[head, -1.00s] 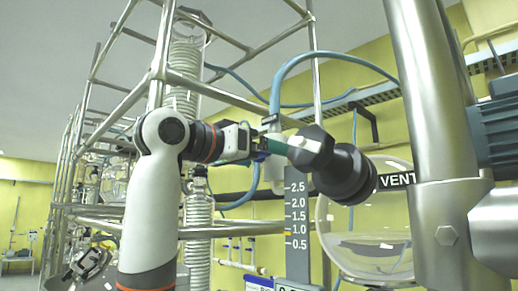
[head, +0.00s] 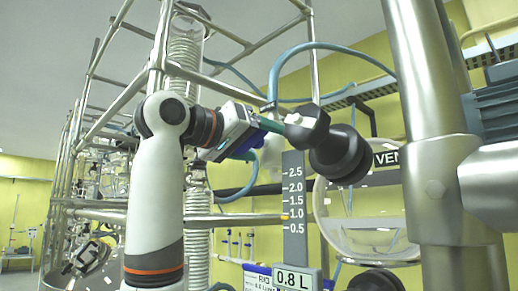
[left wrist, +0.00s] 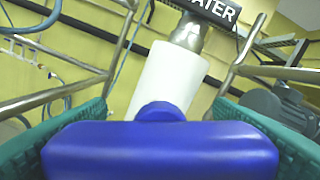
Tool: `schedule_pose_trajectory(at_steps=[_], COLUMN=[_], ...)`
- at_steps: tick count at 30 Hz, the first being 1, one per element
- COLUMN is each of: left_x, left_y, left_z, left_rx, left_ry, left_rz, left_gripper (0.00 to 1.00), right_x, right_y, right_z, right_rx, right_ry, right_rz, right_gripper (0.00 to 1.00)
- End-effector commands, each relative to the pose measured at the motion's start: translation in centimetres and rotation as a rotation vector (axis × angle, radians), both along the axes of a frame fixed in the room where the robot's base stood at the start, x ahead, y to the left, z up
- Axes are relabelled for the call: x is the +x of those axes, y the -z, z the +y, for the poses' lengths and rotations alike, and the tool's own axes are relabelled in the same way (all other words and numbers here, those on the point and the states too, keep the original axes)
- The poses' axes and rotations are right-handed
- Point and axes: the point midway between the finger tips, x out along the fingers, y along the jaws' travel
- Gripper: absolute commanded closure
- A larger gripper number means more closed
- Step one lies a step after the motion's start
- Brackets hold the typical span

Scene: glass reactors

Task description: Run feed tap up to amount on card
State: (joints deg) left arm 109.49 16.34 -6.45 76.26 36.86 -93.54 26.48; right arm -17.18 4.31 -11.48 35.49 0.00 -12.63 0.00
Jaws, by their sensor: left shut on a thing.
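My left gripper (head: 280,127) reaches up from the left in the head view, its teal fingers closed at the tap. In the left wrist view the teal pads flank a blue handle (left wrist: 160,150), with a white pipe section (left wrist: 165,85) and a label ending "ATER" (left wrist: 212,8) beyond. The handle is hidden in the head view. A card (head: 293,279) reads 0.8 L. Above it, a grey scale (head: 294,245) runs from 0.5 to 2.5, with an orange mark (head: 285,217) just below 1.0. The round glass vessel (head: 335,205) holds clear liquid low in its bowl. My right gripper is out of view.
A dark valve-like body (head: 340,155) sits right of the gripper. A thick steel column (head: 430,100) stands at the right. A steel frame (head: 155,60) and coiled glass (head: 184,60) rise behind my arm, and a blue hose (head: 272,80) arches over the gripper.

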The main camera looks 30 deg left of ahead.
Motion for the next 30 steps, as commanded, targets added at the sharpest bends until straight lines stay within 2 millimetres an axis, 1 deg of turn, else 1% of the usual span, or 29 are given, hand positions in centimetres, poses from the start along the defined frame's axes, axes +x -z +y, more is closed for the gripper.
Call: schedule_pose_trajectory(at_steps=[8,9,11,12,13,20,23,26,29,30], left_x=[0.0,-0.1,-0.1,-0.1,0.0,0.0,-0.3,-1.3,-3.1,-3.9], left_y=[-0.1,-0.1,-0.1,-0.1,-0.1,-0.1,0.0,0.2,0.4,0.4], left_z=[0.1,0.1,0.1,0.1,0.1,0.0,0.1,0.5,1.1,1.4], left_rx=[-0.013,-0.013,-0.013,-0.012,-0.012,-0.011,-0.011,-0.012,-0.013,-0.013], left_ry=[-0.001,-0.001,-0.002,-0.002,-0.002,-0.002,-0.001,-0.001,-0.002,-0.002], left_rz=[0.002,0.002,0.002,0.002,0.002,0.002,0.002,-0.001,-0.003,-0.003], left_gripper=[0.46,0.22,0.12,0.06,0.02,0.02,0.02,0.02,0.02,0.02], right_x=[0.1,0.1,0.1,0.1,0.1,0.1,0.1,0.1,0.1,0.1], right_y=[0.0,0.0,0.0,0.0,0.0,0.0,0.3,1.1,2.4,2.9], right_z=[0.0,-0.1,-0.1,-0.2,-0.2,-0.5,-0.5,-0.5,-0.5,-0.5], right_rx=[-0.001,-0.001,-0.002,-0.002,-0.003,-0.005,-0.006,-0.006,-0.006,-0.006], right_ry=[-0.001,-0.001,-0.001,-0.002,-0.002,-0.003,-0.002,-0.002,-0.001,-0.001], right_rz=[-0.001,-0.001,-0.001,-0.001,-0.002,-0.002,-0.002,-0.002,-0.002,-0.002], right_gripper=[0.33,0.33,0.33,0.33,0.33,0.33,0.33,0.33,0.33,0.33])
